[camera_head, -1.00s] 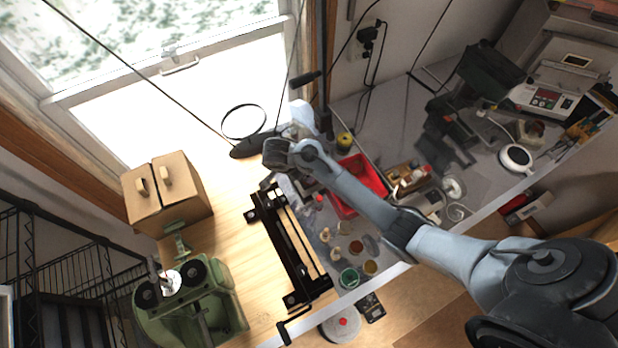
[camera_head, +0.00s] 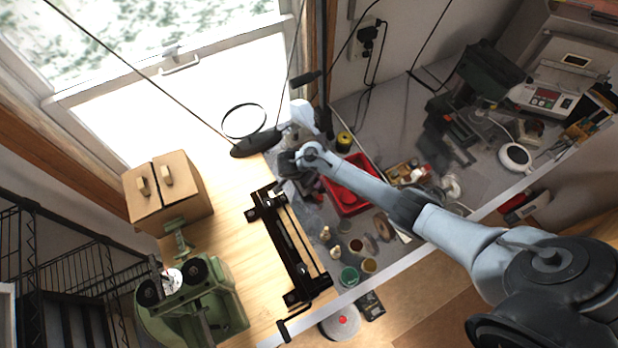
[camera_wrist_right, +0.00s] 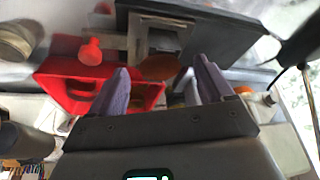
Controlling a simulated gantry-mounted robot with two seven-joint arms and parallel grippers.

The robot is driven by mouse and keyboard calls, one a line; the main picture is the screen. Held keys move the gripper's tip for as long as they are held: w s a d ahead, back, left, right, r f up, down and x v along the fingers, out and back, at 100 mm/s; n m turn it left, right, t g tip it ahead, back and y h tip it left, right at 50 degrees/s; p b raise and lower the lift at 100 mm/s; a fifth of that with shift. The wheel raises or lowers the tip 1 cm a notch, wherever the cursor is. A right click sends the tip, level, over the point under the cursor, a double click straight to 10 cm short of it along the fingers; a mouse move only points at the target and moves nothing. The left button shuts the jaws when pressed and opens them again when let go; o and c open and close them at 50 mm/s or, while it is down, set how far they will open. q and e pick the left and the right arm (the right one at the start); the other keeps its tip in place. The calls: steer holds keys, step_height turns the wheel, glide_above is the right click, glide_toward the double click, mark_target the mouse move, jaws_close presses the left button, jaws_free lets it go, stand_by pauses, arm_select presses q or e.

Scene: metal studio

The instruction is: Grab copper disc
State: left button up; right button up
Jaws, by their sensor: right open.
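An orange-brown round piece, which looks like the copper disc (camera_wrist_right: 160,67), shows in the right wrist view. It lies beyond and between the spread fingers of my right gripper (camera_wrist_right: 160,78), apart from them as far as I can tell. The right gripper is open with nothing between its fingers. In the head view my right gripper (camera_head: 288,164) is over the bench beside the red tray (camera_head: 349,206); I cannot pick out the disc there, and the gripper may hide it. My left gripper is not in view.
A black rail frame (camera_head: 285,245), small jars including a green one (camera_head: 349,277), a lamp base (camera_head: 255,143) and a cardboard box (camera_head: 168,198) stand around.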

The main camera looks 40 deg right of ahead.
steer(key=shift+c, duration=0.4)
steer(key=c, duration=1.1)
